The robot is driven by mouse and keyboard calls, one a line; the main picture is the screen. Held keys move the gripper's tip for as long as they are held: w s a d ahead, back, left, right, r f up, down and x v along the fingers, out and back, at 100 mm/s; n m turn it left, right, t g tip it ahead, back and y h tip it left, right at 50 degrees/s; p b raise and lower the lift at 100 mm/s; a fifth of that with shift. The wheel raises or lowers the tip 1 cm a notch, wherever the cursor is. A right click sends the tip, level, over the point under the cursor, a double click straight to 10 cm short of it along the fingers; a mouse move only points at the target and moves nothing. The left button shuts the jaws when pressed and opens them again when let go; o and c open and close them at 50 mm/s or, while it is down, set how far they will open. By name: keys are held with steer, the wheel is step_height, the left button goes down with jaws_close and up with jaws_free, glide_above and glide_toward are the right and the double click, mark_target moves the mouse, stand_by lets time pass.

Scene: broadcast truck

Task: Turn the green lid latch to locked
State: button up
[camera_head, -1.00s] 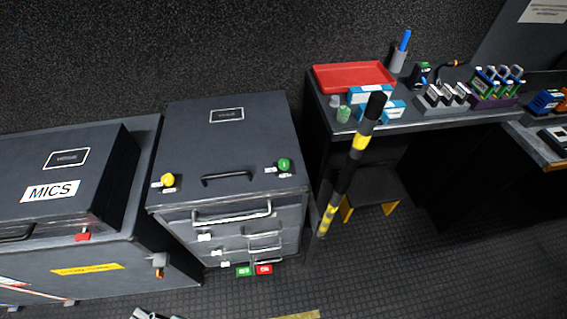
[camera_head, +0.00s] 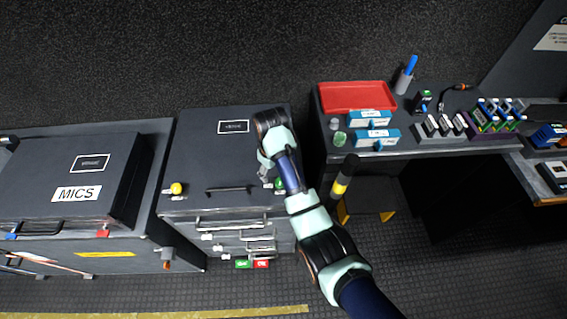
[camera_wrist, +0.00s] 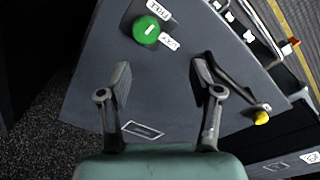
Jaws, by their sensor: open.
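The green lid latch (camera_wrist: 146,30) is a round knob with a short white mark, on the dark lid (camera_wrist: 160,110) of a case. A label reading FREE (camera_wrist: 159,9) and a second, hard-to-read label (camera_wrist: 169,41) sit beside it. My gripper (camera_wrist: 163,78) is open and empty over the lid. The latch lies ahead of the fingertips in the wrist view, outside the jaws. In the head view, my gripper (camera_head: 266,172) hangs over the front right of the lid, and my arm partly hides the latch (camera_head: 279,184).
A yellow knob (camera_head: 176,188) and a black handle (camera_head: 229,189) are on the same lid. The MICS case (camera_head: 75,170) stands left. A desk with a red tray (camera_head: 357,96) stands right. A black and yellow pole (camera_head: 344,185) rises near my arm.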

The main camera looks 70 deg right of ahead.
steer(key=shift+s+d+r+g+y, duration=0.1)
steer(key=shift+s+d+g+y, duration=0.2)
steer(key=shift+s+d, duration=0.75)
steer(key=shift+a+f, duration=0.25)
step_height(320, 180, down, 8)
steer(key=shift+a+r+b, duration=0.1)
steer(key=shift+r+b, duration=0.1)
steer(key=shift+b, duration=1)
steer(key=c, duration=1.1)
steer(key=shift+r, duration=0.1)
steer(key=shift+c, duration=0.2)
